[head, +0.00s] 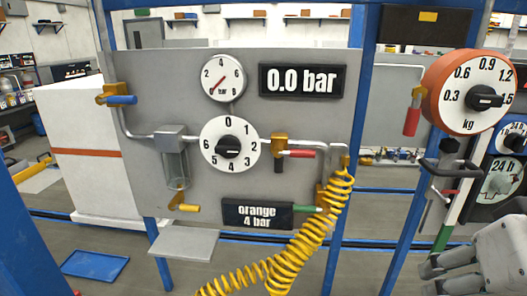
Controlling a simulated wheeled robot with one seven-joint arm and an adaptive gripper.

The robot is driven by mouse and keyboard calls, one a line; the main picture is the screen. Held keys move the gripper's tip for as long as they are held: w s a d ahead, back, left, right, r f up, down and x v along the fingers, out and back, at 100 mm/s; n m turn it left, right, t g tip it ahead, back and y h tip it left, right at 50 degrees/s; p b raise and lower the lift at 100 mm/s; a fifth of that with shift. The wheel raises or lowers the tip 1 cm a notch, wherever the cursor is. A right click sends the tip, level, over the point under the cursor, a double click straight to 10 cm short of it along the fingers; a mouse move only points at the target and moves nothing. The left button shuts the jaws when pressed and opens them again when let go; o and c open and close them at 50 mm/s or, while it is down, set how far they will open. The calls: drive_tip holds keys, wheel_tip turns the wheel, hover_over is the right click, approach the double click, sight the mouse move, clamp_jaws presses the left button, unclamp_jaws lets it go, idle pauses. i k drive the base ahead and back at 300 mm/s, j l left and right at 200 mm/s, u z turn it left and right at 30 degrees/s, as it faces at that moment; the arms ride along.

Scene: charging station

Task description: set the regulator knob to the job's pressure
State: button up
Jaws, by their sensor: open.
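The regulator knob (229,147) is black and sits at the centre of a white round dial marked 0 to 6, on a grey panel. Its pointer is too small to read surely. Above it a round gauge (223,78) has its red needle toward the lower left, near 0. A black display (302,80) reads 0.0 bar. A black sign (257,214) reads "orange 4 bar". My gripper (431,277) is at the lower right, open and empty, well right of and below the knob. Part of it is cut off by the picture's edge.
Pipes carry a blue-handled valve (122,100), a red-handled valve (300,153) and a yellow handle (188,208). A coiled yellow hose (306,245) hangs at the panel's lower right. A blue post (347,200) and an orange kg dial (433,84) stand between panel and right edge.

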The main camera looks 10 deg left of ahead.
sight(229, 147)
drive_tip(key=u, duration=0.95)
